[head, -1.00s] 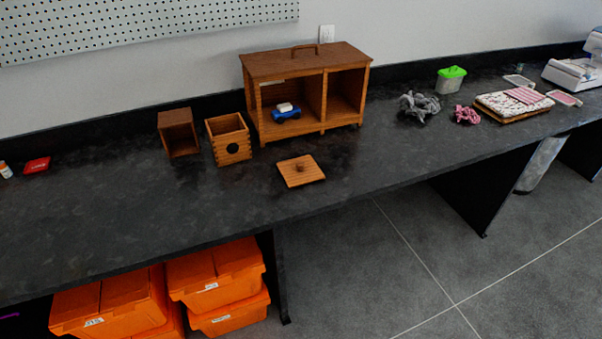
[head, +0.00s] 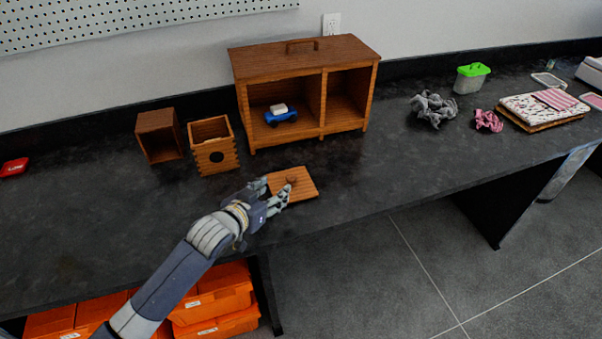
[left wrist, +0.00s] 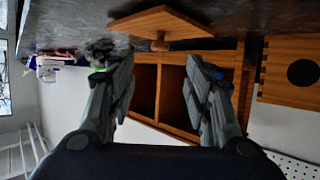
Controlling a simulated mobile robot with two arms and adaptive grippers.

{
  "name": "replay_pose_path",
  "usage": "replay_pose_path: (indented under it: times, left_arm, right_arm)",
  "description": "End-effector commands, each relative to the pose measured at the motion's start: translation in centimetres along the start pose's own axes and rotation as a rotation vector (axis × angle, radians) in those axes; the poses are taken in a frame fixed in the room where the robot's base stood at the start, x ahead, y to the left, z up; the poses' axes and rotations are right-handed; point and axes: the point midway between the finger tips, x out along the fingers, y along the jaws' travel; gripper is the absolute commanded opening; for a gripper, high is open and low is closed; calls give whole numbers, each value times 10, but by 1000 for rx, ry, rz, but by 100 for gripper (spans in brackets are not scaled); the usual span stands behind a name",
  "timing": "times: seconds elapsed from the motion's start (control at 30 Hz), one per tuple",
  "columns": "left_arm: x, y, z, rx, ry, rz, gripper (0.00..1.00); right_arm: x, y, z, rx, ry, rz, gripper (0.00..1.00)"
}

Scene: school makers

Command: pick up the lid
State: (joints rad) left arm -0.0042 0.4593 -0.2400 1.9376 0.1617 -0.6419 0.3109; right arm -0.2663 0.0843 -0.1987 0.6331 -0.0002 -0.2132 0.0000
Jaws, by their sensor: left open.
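The lid (head: 303,183) is a square wooden plate with a round knob (head: 292,179). It lies flat on the dark counter in front of the wooden cabinet. My left gripper (head: 274,190) is open at the lid's left side in the head view, close to the knob. In the left wrist view, which looks upside down, the lid (left wrist: 160,24) and its knob (left wrist: 160,44) show beyond the open, empty fingers of my left gripper (left wrist: 165,85). The knob lines up between the fingers but appears apart from them. My right gripper is not in view.
A wooden cabinet (head: 305,53) holding a blue toy car (head: 281,116) stands behind the lid. An open wooden box with a round hole (head: 215,165) and another small box (head: 160,136) stand left. Grey cloth (head: 432,108) lies right. The counter's front edge is close.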

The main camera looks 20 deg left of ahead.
Motion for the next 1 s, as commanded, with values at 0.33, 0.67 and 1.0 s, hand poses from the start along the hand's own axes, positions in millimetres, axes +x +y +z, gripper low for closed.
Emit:
replay_pose_path:
  times: [0.33, 0.67, 1.0]
  left_arm:
    - [43, -1, -1, -2, 3, 0, 47]
    - [62, 0, 1, -2, 1, 0, 47]
    - [100, 0, 6, 0, 0, 0, 47]
  right_arm:
    - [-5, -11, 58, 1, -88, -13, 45]
    - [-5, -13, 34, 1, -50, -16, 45]
    - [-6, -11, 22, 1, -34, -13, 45]
